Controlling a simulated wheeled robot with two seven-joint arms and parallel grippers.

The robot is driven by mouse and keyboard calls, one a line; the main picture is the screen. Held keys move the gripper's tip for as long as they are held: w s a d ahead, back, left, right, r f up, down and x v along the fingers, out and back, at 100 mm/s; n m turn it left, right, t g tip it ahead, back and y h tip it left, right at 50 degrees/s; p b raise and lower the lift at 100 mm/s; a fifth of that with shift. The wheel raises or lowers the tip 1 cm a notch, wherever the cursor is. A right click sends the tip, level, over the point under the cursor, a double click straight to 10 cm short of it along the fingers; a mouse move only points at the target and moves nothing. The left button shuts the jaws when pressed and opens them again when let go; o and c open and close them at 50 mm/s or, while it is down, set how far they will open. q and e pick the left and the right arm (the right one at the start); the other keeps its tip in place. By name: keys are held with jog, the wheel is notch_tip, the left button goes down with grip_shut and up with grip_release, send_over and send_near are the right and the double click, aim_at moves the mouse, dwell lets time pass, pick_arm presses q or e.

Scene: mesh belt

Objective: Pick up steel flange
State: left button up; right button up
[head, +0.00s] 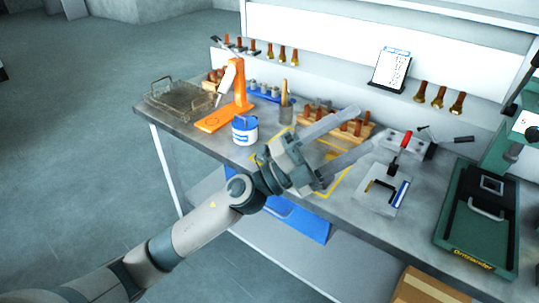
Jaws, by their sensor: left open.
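I cannot make out a steel flange for certain in the head view. My left arm reaches in from the lower left over the workbench (185,128). My left gripper (362,129) is open, with its two long grey fingers spread apart and pointing right. No object shows between the fingers except the bench and wooden rack behind them. The gripper hides part of a yellow marked outline (333,188) on the bench top. My right gripper is not in view.
A wire mesh basket (180,100), orange stand (238,90) and blue-white tub (245,130) stand to the left. A wooden rack (322,107) with brown-handled tools is behind the gripper. A clamp fixture (383,187) and a green case (478,222) lie to the right.

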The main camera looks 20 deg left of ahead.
pick_arm(q)
jog(key=s+d+f+m+g, duration=0.1)
jog(key=d+m+g, duration=0.3)
jog(key=m+g, duration=0.4)
jog(key=w+a+f+m+g+y, duration=0.2)
jog(key=w+a+f+m+y, duration=0.3)
jog(key=f+y, duration=0.35)
jog(key=w+a+r+n+y, duration=0.1)
jog(key=w+a+y, duration=0.1)
jog(key=a, duration=0.5)
jog(key=w+a+r+n+t+y, duration=0.1)
jog(key=w+a+y, duration=0.2)
jog(key=a+y, duration=0.2)
jog(key=w+a+r+n+t+y, duration=0.1)
jog(key=w+a+y, duration=0.2)
jog(key=a, duration=0.8)
jog(key=shift+a+r+y, duration=0.15)
jog(key=shift+a+y, duration=0.05)
jog(key=shift+y, duration=0.15)
